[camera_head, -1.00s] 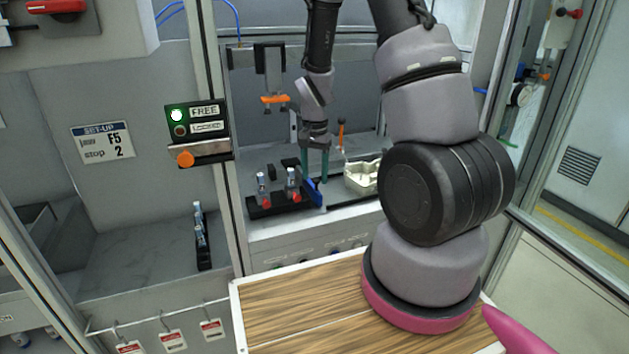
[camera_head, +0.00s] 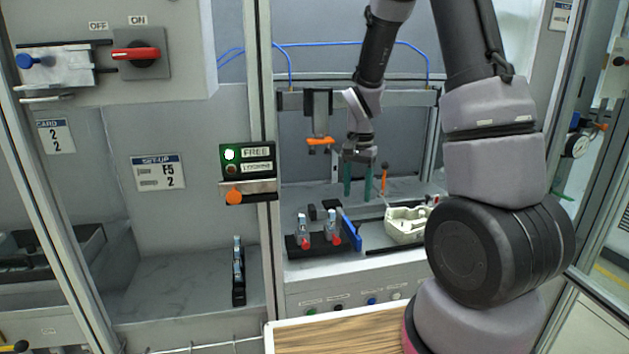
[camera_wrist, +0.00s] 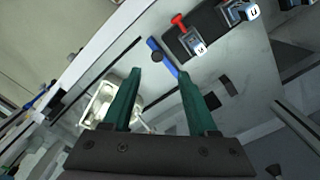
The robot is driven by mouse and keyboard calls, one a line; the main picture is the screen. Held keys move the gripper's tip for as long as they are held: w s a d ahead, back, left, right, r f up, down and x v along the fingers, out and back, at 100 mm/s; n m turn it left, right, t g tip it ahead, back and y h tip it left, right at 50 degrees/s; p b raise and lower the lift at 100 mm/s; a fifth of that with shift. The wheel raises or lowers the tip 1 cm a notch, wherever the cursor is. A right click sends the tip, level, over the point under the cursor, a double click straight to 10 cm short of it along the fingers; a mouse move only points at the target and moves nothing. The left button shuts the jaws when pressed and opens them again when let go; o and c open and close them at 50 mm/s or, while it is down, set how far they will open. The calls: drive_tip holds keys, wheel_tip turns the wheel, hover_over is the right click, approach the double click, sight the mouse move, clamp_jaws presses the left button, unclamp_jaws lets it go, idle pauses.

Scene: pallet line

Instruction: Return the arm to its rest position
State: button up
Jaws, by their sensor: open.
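My gripper (camera_head: 358,181) hangs from my arm inside the machine bay, above the bay floor, its two green fingers pointing down. The fingers are apart with nothing between them. In the wrist view my gripper (camera_wrist: 159,84) is also open and empty, with the bay floor behind its fingers. My arm reaches in from the upper right of the head view.
Below stand a black holder (camera_head: 298,249) with red-tipped clear pieces, a blue bar (camera_head: 351,232) and a cream tray (camera_head: 397,226). An orange-jawed fixture (camera_head: 320,141) hangs left of my gripper. A frame post (camera_head: 262,110) and lit FREE panel (camera_head: 247,158) stand further left.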

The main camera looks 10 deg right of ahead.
drive_tip(key=s+r+n+t+y, duration=0.1)
drive_tip(key=s+r+n+t, duration=0.35)
drive_tip(key=r, duration=1.15)
drive_tip(key=s+a+r+t+y, duration=0.1)
drive_tip(key=s+r+t, duration=0.1)
drive_tip(key=s+r, duration=0.8)
drive_tip(key=s, duration=0.4)
drive_tip(key=shift+a+t, duration=0.25)
drive_tip(key=shift+t, duration=0.1)
